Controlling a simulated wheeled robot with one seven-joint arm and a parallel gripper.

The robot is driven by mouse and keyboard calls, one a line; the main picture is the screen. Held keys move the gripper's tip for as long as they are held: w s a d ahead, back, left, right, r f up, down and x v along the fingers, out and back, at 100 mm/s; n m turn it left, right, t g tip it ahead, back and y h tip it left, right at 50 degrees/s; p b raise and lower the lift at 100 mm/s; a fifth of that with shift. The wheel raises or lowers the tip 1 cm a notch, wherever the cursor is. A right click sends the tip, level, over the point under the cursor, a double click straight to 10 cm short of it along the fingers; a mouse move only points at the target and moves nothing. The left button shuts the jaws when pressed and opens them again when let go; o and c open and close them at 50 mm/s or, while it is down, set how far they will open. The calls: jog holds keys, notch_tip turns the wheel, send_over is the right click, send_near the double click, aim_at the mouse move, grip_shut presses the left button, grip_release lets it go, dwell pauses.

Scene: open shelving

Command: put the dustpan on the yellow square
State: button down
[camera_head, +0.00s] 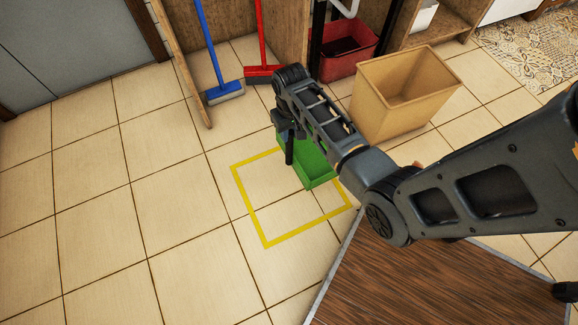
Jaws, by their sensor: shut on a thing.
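The green dustpan (318,174) shows below my wrist, with its upper part hidden behind my arm. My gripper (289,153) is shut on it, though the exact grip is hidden. The yellow square (253,220) is a taped outline on the tiled floor. In the picture the dustpan overlaps the square's upper right part. I cannot tell whether the dustpan touches the floor or hangs above it.
An open tan bin (393,110) stands right of the dustpan. A blue broom (223,91) and a red broom (263,73) lean by the wooden shelving. A red bucket (345,62) stands behind. Floor tiles on the left are clear.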

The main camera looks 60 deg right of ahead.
jog(key=f, duration=0.1)
jog(key=f+b, duration=0.1)
jog(key=s+f, duration=0.1)
jog(key=shift+d+f+b, duration=0.25)
jog(key=shift+d+b, duration=0.1)
jog(key=w+a+f+b, duration=0.1)
jog(key=a+f+b, duration=0.5)
jog(key=a+f, duration=0.4)
jog(key=shift+w+a+f, duration=0.25)
jog(key=shift+w+a, duration=0.1)
jog(key=shift+a, duration=0.15)
jog(key=shift+f, duration=0.1)
jog(key=c, duration=0.9)
grip_release()
